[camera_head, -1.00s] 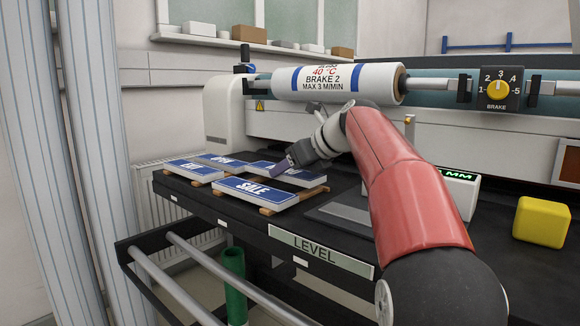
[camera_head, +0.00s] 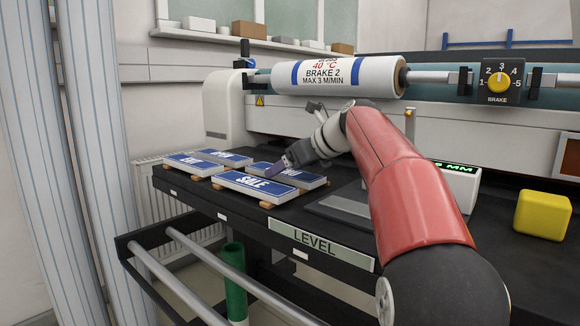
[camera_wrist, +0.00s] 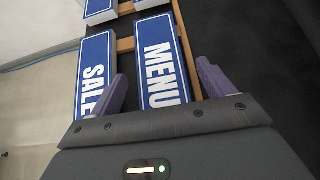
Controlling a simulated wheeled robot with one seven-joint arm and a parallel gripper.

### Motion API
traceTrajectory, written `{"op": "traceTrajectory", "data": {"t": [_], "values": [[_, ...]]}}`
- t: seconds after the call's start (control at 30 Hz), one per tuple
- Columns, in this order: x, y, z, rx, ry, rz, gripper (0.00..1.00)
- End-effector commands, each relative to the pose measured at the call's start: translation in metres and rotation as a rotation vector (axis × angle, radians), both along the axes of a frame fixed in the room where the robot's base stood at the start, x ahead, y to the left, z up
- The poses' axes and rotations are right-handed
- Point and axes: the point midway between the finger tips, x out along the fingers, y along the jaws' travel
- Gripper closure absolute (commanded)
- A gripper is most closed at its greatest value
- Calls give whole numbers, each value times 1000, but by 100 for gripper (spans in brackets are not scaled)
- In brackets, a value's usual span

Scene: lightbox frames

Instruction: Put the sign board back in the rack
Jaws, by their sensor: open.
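Several blue sign boards with white letters and edges lie flat on wooden slats at the left of the dark table. The SALE board (camera_head: 252,184) is nearest in the head view; the MENU board (camera_wrist: 157,45) lies beside the SALE board (camera_wrist: 93,72) in the wrist view. My gripper (camera_head: 284,166) is open above the boards. In the wrist view its fingers (camera_wrist: 162,76) stand apart on either side of the MENU board, the left one over the gap beside SALE. I cannot tell whether they touch it. My gripper partly hides the board behind SALE. I cannot tell which structure is the rack.
A white printed roll (camera_head: 335,75) on a shaft runs behind the table. A grey plate (camera_head: 345,206), a box with a green display (camera_head: 458,185) and a yellow block (camera_head: 541,216) stand right. Metal rails (camera_head: 215,275) and a green tube (camera_head: 235,285) are below the front edge.

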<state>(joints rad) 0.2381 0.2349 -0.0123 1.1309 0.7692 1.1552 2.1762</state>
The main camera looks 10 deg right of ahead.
Motion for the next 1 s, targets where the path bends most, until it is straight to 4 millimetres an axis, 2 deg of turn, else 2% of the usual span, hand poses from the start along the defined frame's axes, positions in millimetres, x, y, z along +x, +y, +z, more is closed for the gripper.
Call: {"op": "traceTrajectory", "data": {"t": [0.27,0.5,0.7,1.0], "values": [[-5,-5,5,0,0,-2,19],[-32,-24,29,-1,-1,-3,19],[-49,-36,41,-1,1,-2,19],[-52,-38,44,-1,1,0,19]]}}
